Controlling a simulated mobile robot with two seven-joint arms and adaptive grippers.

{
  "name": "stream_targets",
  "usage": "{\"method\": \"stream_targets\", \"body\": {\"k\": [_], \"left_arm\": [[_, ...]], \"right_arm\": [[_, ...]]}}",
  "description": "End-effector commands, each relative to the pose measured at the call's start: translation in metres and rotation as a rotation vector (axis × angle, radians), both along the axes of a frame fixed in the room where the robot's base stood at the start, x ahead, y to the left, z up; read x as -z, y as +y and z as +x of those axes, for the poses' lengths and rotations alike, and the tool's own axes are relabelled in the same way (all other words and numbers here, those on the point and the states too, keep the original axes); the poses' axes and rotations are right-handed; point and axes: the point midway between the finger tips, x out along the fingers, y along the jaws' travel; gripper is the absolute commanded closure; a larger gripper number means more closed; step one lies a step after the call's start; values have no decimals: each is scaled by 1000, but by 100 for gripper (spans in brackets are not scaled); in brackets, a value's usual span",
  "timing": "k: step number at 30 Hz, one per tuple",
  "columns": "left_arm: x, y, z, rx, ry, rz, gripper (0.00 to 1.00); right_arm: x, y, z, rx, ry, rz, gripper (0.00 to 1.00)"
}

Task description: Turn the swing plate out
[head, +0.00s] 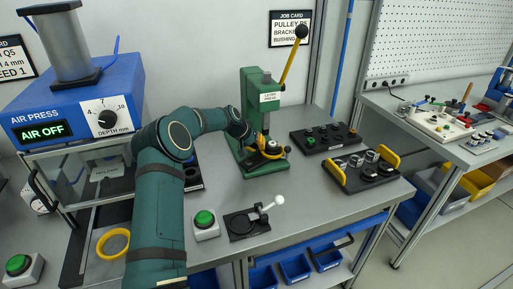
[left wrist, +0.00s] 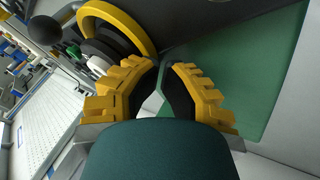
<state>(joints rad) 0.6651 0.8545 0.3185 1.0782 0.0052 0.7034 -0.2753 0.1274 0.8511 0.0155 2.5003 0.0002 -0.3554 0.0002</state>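The green lever press (head: 250,100) stands on the bench with its yellow lever up. A small assembly with a yellow curved rim (head: 275,154) and dark parts sits low at its front; I cannot tell whether this is the swing plate. My left gripper (head: 262,143) is right at this assembly, partly hidden by its own arm. In the left wrist view the yellow rim (left wrist: 146,22) lies beyond the fingertips, with pale and dark discs under it. The fingertips are close together with a narrow gap, and nothing clear shows between them. My right gripper is not in view.
Beside the press lie a black control box (head: 325,137) and a black tray with yellow handles (head: 358,172). In front are a green button (head: 205,220) and a black fixture with a white-knobbed lever (head: 246,224). The blue air press (head: 75,105) reads AIR OFF.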

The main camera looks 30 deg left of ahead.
Motion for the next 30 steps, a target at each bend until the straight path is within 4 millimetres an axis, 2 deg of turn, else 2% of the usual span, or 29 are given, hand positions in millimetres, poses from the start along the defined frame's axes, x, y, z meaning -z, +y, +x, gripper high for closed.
{"method": "stream_targets", "body": {"k": [21, 30], "left_arm": [[1, -25, 3, 344, 1, -1, 100], [2, -28, 2, 342, 3, 0, 100]], "right_arm": [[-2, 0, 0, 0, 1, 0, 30], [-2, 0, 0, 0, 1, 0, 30]]}}
